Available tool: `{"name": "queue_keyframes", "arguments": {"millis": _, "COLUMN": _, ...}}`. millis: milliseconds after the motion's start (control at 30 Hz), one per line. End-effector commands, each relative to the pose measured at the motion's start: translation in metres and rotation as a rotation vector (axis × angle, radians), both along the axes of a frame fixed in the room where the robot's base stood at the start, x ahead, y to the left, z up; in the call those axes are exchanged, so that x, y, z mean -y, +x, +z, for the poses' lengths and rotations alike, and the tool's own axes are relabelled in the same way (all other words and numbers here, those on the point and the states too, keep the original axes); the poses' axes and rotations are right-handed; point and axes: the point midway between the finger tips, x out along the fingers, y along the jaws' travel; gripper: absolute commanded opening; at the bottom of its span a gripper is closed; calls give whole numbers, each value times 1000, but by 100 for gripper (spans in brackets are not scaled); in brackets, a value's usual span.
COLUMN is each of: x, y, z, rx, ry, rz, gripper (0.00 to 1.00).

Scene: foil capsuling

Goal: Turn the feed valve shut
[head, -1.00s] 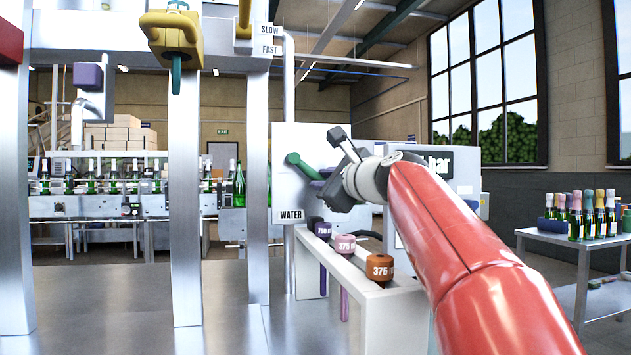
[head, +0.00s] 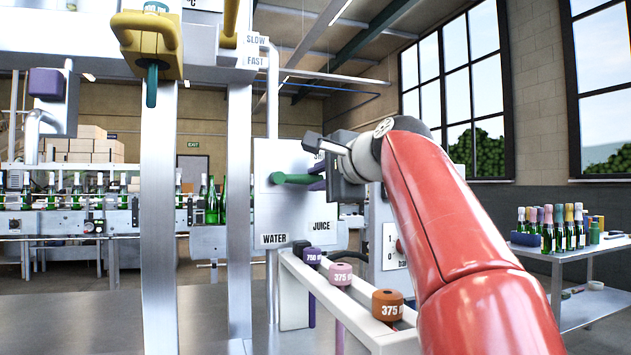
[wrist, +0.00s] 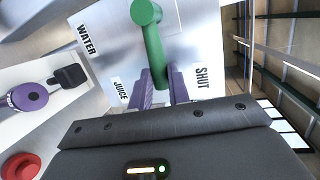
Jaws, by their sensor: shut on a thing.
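The feed valve is a green lever (head: 292,178) on a white panel (head: 268,215) marked WATER, JUICE and SHUT. In the head view the lever lies about level, pointing right from its round pivot, between the JUICE and SHUT labels. My gripper (head: 319,178) is shut on its outer end, which the fingers partly hide. In the wrist view the green lever (wrist: 152,45) runs down between the two purple fingers of my gripper (wrist: 161,82). The SHUT label (wrist: 202,77) is right of the fingers, and the JUICE label (wrist: 121,94) is left.
A white rack (head: 345,325) with purple, pink and orange knobs stands below the panel. A bottle table (head: 560,256) stands at right.

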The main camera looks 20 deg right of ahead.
Motion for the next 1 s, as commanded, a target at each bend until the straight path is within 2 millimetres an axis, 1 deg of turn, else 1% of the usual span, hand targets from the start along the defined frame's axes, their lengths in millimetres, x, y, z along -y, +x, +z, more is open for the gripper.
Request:
{"name": "queue_keyframes", "arguments": {"millis": 200, "x": -1, "y": 0, "z": 5, "rx": 1, "ry": -52, "rz": 2, "gripper": 0}}
{"name": "queue_keyframes", "arguments": {"millis": 667, "x": -1, "y": 0, "z": 5, "rx": 1, "ry": -66, "rz": 1, "gripper": 0}}
{"name": "queue_keyframes", "arguments": {"millis": 700, "x": -1, "y": 0, "z": 5, "rx": 1, "ry": -66, "rz": 1, "gripper": 21}}
{"name": "queue_keyframes", "arguments": {"millis": 800, "x": -1, "y": 0, "z": 5, "rx": 1, "ry": -66, "rz": 1, "gripper": 34}}
{"name": "queue_keyframes", "arguments": {"millis": 867, "x": -1, "y": 0, "z": 5, "rx": 1, "ry": -65, "rz": 1, "gripper": 40}}
{"name": "queue_keyframes", "arguments": {"millis": 1000, "x": -1, "y": 0, "z": 5, "rx": 1, "ry": -65, "rz": 1, "gripper": 40}}
